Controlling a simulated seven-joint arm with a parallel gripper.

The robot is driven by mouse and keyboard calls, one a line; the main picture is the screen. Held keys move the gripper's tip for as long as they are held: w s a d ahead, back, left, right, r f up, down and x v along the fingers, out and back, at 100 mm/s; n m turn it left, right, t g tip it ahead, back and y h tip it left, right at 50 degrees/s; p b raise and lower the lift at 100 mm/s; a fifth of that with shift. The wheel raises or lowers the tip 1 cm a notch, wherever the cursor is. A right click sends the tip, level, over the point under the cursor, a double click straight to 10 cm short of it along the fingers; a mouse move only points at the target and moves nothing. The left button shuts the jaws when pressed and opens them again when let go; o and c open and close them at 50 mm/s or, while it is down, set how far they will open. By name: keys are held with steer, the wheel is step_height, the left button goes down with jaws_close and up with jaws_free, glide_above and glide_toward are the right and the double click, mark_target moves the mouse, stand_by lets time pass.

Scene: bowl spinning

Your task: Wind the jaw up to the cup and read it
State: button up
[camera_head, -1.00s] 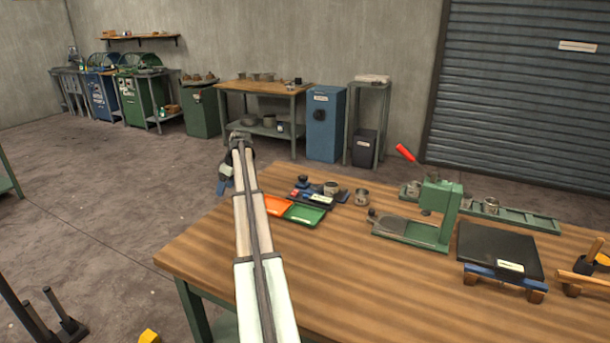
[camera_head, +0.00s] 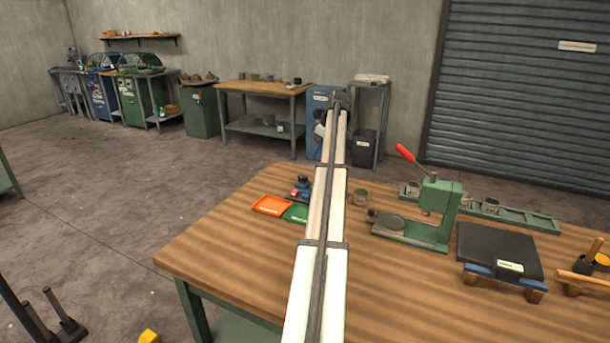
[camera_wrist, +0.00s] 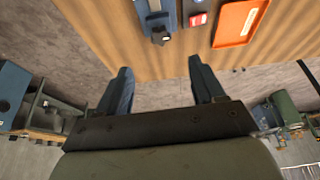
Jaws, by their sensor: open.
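The measuring device with a blue block and dark knob (camera_head: 301,188) sits on the wooden table behind the colored trays. The cup and most of the device are hidden behind my arm in the head view. In the wrist view part of the blue device (camera_wrist: 157,14) shows at the top edge, with a dark knob end pointing toward me. My gripper (camera_wrist: 160,66) is open and empty, its two fingers apart, off the table's edge and short of the device. The jaw and any reading cannot be made out.
An orange tray (camera_head: 271,205) and a green tray (camera_head: 296,214) lie in front of the device. A black plate (camera_head: 499,249) is farther right. The front of the table is clear.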

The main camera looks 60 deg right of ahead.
mark_target(303, 177)
steer(key=x, duration=1.3)
steer(key=shift+r, duration=0.1)
steer(key=c, duration=1.1)
